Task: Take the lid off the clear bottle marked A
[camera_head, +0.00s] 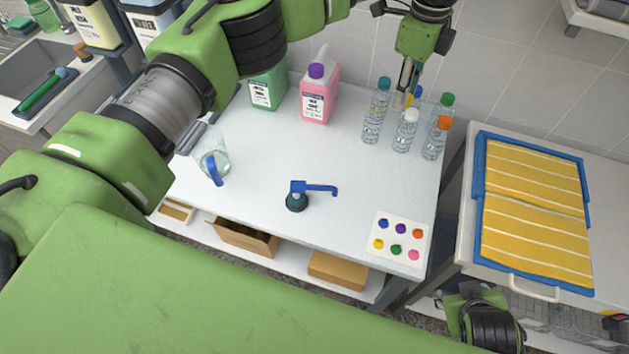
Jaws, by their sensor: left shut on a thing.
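Several clear bottles stand in a group at the back right of the white table. The letters on the bottles are too small to read, so I cannot tell which is A.
A pink jug (320,97) and a green jug (268,90) stand at the back. The table's middle is clear.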

